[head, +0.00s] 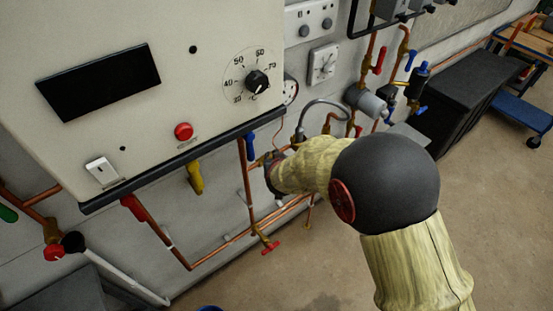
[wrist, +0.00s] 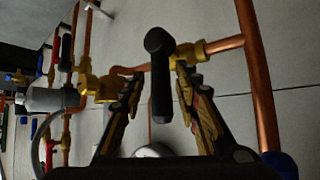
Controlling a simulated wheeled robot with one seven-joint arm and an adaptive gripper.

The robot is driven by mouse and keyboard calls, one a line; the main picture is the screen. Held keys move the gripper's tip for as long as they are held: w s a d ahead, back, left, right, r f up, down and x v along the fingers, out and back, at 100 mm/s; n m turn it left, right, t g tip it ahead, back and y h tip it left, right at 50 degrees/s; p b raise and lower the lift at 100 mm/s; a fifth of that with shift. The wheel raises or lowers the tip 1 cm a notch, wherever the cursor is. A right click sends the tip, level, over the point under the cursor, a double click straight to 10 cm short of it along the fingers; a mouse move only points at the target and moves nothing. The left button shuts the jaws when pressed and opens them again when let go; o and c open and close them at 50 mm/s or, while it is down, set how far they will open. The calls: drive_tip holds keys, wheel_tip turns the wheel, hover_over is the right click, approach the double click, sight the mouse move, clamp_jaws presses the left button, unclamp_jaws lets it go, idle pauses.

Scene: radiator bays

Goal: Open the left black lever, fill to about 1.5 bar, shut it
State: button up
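In the wrist view a black lever (wrist: 158,85) with a rounded head sits on a brass valve (wrist: 190,53) in a copper pipe. The lever stands roughly crosswise to that pipe. My gripper (wrist: 161,74) has its two fingers spread, one on each side of the lever, with visible gaps. In the head view my gripper (head: 272,168) is at the pipes below the boiler's right corner, and my arm hides much of the valve area. A round gauge (head: 290,90) shows partly behind the boiler edge; its needle is too small to read. A grey hose (head: 325,104) arches beside it.
The boiler (head: 150,100) overhangs the pipes, with a red lever (head: 133,206), a yellow lever (head: 195,177) and a blue lever (head: 249,148) beneath. A red-handled tap (head: 270,246) is lower down. Floor (head: 330,270) is clear in front; a black bin (head: 470,95) stands farther right.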

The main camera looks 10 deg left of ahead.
drive_tip(key=shift+o, duration=0.2)
drive_tip(key=v, duration=1.2)
idle(0.4)
